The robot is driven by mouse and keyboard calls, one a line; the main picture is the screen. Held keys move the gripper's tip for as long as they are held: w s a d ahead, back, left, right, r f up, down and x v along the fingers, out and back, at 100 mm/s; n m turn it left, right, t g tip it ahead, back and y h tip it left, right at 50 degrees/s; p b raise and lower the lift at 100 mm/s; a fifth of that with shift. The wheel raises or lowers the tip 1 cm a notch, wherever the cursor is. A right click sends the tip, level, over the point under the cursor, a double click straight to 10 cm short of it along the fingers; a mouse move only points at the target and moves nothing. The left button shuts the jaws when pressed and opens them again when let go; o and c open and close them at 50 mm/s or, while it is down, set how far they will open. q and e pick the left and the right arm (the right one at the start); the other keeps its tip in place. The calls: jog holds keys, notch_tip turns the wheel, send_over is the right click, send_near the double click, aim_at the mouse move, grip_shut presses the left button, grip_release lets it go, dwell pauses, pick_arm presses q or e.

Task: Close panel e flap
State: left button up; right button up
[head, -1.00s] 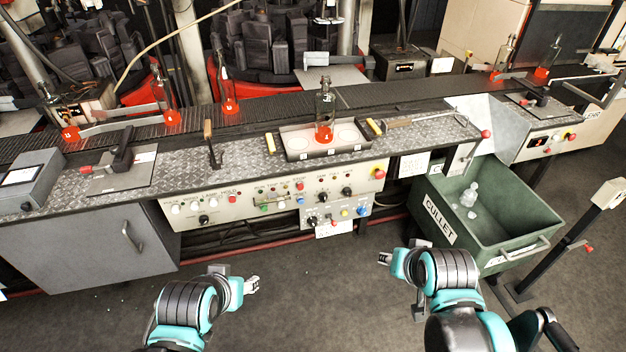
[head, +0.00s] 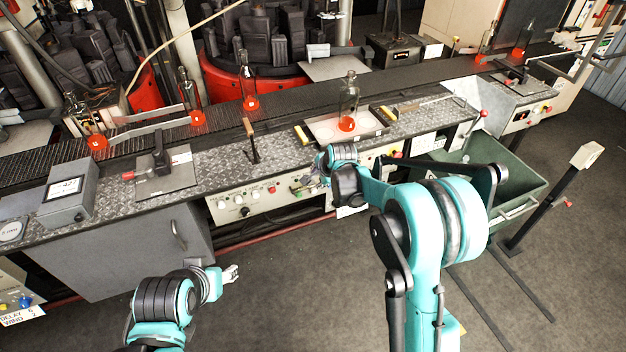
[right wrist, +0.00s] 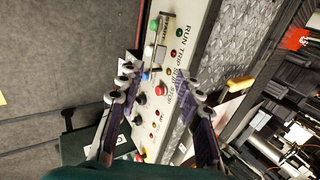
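My right gripper (head: 308,184) is in front of the control panel (head: 245,205) on the bench front. In the right wrist view the right gripper (right wrist: 158,90) has its fingers spread wide with nothing held between them. Panel buttons and lamps show between and beyond the fingers. A small plate-like piece (right wrist: 160,48) stands by the green button there; I cannot tell for sure that it is the flap, nor how far open it is. In the head view my right arm hides that part of the panel. My left gripper (head: 230,273) is low at the left, away from the bench, its opening unclear.
A bottle (head: 348,105) stands on the bench tray above the panel. The green cullet bin (head: 520,200) is at the right, partly behind my arm. Open floor lies in front of the bench.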

aim_at(311, 183)
jog(key=b+x, duration=0.2)
jog(key=x, duration=0.5)
grip_shut()
